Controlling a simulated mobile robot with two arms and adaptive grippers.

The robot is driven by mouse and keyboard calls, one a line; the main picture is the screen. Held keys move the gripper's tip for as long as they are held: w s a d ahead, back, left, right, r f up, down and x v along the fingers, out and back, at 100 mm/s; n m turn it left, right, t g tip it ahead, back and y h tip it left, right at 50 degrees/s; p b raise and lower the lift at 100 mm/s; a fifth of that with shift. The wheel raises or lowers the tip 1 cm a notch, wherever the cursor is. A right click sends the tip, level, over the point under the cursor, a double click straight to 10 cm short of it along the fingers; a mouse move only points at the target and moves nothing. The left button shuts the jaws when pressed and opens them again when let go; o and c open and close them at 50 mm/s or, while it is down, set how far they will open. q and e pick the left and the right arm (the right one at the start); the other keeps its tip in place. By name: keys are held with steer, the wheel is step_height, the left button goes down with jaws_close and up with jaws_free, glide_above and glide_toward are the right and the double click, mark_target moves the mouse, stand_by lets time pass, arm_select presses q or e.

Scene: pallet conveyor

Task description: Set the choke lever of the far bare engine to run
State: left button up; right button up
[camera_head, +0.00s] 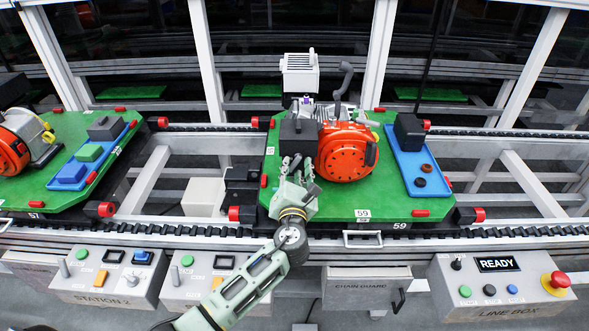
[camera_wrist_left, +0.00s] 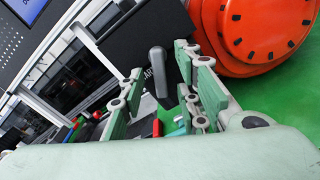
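An engine with a round orange-red cover (camera_head: 346,152) and a black box (camera_head: 298,135) stands on the green pallet marked 59 (camera_head: 390,205). My left gripper (camera_head: 296,168) is at the near side of that black box. In the left wrist view a grey lever (camera_wrist_left: 158,70) sticks out below a black box (camera_wrist_left: 150,35). My left gripper's fingers (camera_wrist_left: 165,98) are open, apart on either side of the lever's line, and I cannot tell whether they touch it. The orange cover (camera_wrist_left: 262,35) is at the upper right there. My right gripper is not in view.
Another engine (camera_head: 15,145) with a red-orange cover stands on the left green pallet (camera_head: 50,190). A blue tray (camera_head: 408,175) with black parts lies right of the near engine. Control boxes, including the line box (camera_head: 490,290) showing READY, line the front edge.

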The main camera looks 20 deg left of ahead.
arm_select(q)
jaws_close()
stand_by(0.3)
steer(key=shift+w, duration=0.1)
steer(key=shift+w+d+n+b, duration=0.1)
steer(key=shift+d+n+b, duration=0.4)
steer(key=shift+n, duration=1.45)
steer(key=shift+w+d+n+b, duration=0.15)
steer(key=shift+n+b, duration=0.7)
steer(key=shift+n, duration=1.05)
steer(key=shift+d+n+b, duration=0.3)
steer(key=shift+n+b, duration=0.35)
steer(key=shift+n, duration=1.3)
jaws_free()
